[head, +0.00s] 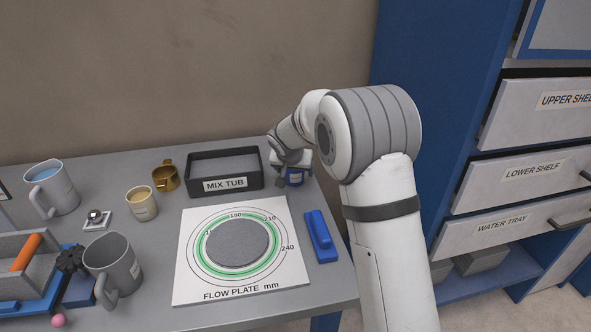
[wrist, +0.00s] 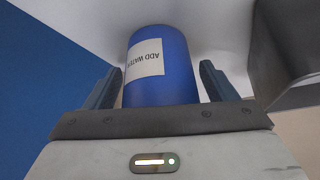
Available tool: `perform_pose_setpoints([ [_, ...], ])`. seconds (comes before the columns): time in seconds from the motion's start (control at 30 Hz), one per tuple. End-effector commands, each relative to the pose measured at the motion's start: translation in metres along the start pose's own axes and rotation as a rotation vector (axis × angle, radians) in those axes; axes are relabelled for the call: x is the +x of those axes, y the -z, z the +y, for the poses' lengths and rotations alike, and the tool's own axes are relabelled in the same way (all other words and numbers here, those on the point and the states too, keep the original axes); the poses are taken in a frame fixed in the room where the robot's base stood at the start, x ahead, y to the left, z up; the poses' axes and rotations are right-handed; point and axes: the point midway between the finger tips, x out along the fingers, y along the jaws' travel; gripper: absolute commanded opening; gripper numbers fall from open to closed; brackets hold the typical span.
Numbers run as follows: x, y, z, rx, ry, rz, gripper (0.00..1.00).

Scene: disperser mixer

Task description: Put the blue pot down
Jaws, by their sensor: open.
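The blue pot (wrist: 170,85) stands between the two fingers of my gripper (wrist: 158,85) in the wrist view. It bears a white label reading "ADD WATER", seen upside down. The fingers are open, with a gap showing on the right side of the pot; on the left the gap is small.
The black mix tub (head: 224,185) is just left of the pot. The flow plate (head: 207,298) lies in front, with a blue scraper-like block (head: 320,236) at its right. Mugs and cups stand at left. A blue cabinet with labelled drawers (head: 520,173) is at right.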

Motion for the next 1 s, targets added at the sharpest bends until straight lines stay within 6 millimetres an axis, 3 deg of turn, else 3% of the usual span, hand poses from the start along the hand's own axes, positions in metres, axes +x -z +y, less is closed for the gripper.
perform_pose_setpoints([
  [0.33, -0.010, 0.002, 0.000, 0.000, 0.000, 0.002, 0.78],
  [0.7, -0.087, 0.002, 0.000, 0.001, 0.001, 0.003, 0.78],
  [1.0, -0.120, 0.001, 0.001, 0.001, -0.001, -0.001, 0.78],
])
